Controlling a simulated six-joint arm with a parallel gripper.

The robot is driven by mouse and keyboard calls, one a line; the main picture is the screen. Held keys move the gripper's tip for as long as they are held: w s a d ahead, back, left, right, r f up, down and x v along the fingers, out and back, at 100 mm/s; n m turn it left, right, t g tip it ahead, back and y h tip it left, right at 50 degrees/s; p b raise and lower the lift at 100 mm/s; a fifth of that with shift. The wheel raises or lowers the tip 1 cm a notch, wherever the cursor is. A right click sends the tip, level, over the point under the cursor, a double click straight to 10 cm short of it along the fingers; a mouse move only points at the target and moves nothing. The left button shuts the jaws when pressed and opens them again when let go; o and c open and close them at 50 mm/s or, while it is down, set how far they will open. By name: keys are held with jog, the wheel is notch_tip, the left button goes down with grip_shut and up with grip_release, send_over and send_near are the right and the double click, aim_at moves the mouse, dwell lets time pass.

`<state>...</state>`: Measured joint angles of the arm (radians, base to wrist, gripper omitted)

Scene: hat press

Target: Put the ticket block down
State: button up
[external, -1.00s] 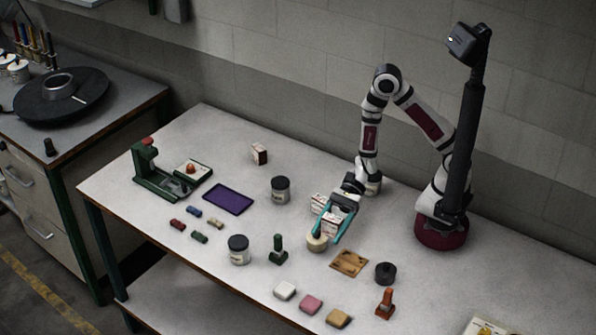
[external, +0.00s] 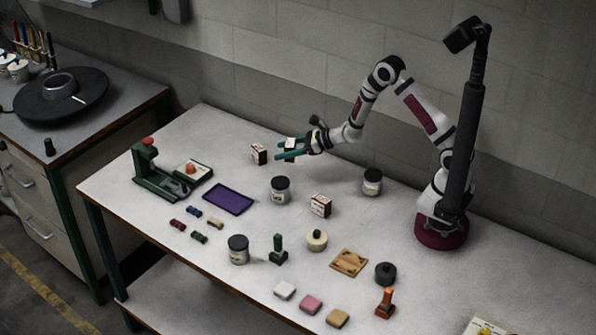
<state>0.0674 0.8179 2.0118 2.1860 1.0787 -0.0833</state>
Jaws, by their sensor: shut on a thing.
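My gripper (external: 281,151) is shut on a small white and dark block (external: 291,144), which I take to be the ticket block. The teal fingers point left, and the block is held above the back part of the table. A similar white and dark-red block (external: 259,153) stands just to the left of the fingertips. Another like it (external: 320,205) stands in the middle of the table. The fingers and hand cover part of the held block, and its exact height over the table is hard to tell.
A purple tray (external: 228,198) lies empty at left, beside a green press (external: 160,180). Dark-lidded jars (external: 280,191) (external: 372,182) (external: 238,251) stand around. A cream round pot (external: 317,240), a green stamp (external: 278,252) and a wooden board (external: 348,263) are in front.

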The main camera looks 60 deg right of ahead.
aim_at(287, 175)
jog(key=shift+m+t+h, duration=0.3)
jog(key=shift+m+h, duration=0.3)
jog(key=shift+h, duration=0.1)
jog(key=d+f, duration=0.1)
jog(key=f, duration=0.2)
jog(key=w+d+f, duration=0.1)
jog(key=f, duration=0.2)
jog(key=d+f, duration=0.1)
jog(key=f, duration=0.3)
jog(key=shift+w+d, duration=0.15)
jog(key=shift+w, duration=0.15)
jog(key=o, duration=1.4)
